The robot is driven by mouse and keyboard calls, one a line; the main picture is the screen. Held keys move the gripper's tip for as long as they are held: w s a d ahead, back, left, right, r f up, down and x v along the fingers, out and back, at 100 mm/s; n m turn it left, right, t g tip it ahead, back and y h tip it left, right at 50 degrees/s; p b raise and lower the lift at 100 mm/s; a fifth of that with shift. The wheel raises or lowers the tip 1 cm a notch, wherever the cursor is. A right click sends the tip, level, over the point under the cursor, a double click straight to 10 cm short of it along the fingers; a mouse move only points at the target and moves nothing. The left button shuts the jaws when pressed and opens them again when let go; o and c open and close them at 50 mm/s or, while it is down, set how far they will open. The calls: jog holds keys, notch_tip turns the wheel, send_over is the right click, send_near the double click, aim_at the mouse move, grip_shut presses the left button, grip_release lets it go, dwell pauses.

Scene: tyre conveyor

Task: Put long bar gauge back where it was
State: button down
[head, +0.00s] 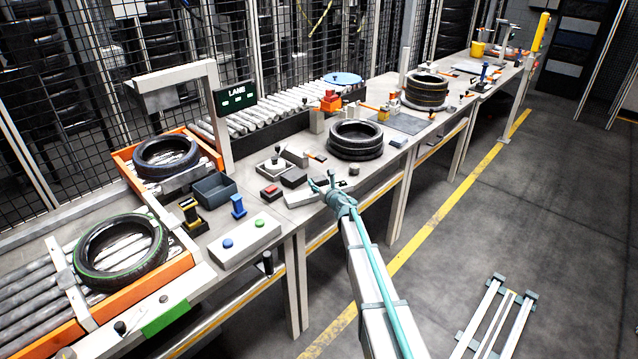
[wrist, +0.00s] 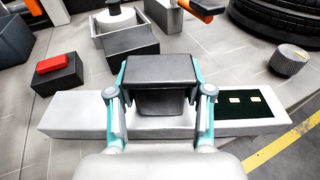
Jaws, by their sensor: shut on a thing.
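The long bar gauge (wrist: 72,113) is a pale bar with a dark green end panel bearing two small light marks. It lies crosswise under my gripper in the wrist view. A dark block (wrist: 160,70) at its middle sits between the teal fingers of my gripper (wrist: 160,90), which is shut on it. In the head view my gripper (head: 325,186) is at the table's front edge, and the pale left part of the bar (head: 300,198) shows beside it. My gripper hides the rest there. I cannot tell whether the bar touches the table.
A red-topped box (head: 270,192) and a dark box (head: 293,177) stand to the left and behind. A grey cylinder (head: 354,169) stands to the right, near stacked tyres (head: 356,140). A two-button console (head: 245,243) is at the front left.

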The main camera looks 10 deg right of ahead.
jog(key=shift+f, duration=0.15)
jog(key=shift+c, duration=2.3)
grip_release()
jog(key=shift+r, duration=0.2)
jog(key=b+v, duration=0.3)
jog(key=v, duration=0.9)
jog(key=s+d+f+m+g+h, duration=0.3)
jog(key=s+f+m+g+h, duration=0.1)
jog(key=s+f+m, duration=0.95)
jog(key=s+d+f+m+g+h, duration=0.45)
jog(key=s+f+m, duration=0.55)
jog(key=s+f, duration=0.55)
jog(key=s+a+f+m+g, duration=0.2)
jog(key=s+f+m+g, duration=0.25)
jog(key=s, duration=0.55)
jog(key=s+a+f+m+g, duration=0.2)
jog(key=s+f+m+g, duration=0.15)
jog(key=s+f, duration=0.4)
jog(key=s+a+r+m+g+y, duration=0.1)
jog(key=s+a+m+g+y, duration=0.1)
jog(key=s, duration=1)
jog(key=s+a+r+m+g+y, duration=0.1)
jog(key=s+a+m+g, duration=0.3)
jog(key=s, duration=0.8)
jog(key=shift+a+r+m+y, duration=0.25)
jog(key=shift+a+m+y, duration=0.2)
jog(key=shift+m, duration=0.4)
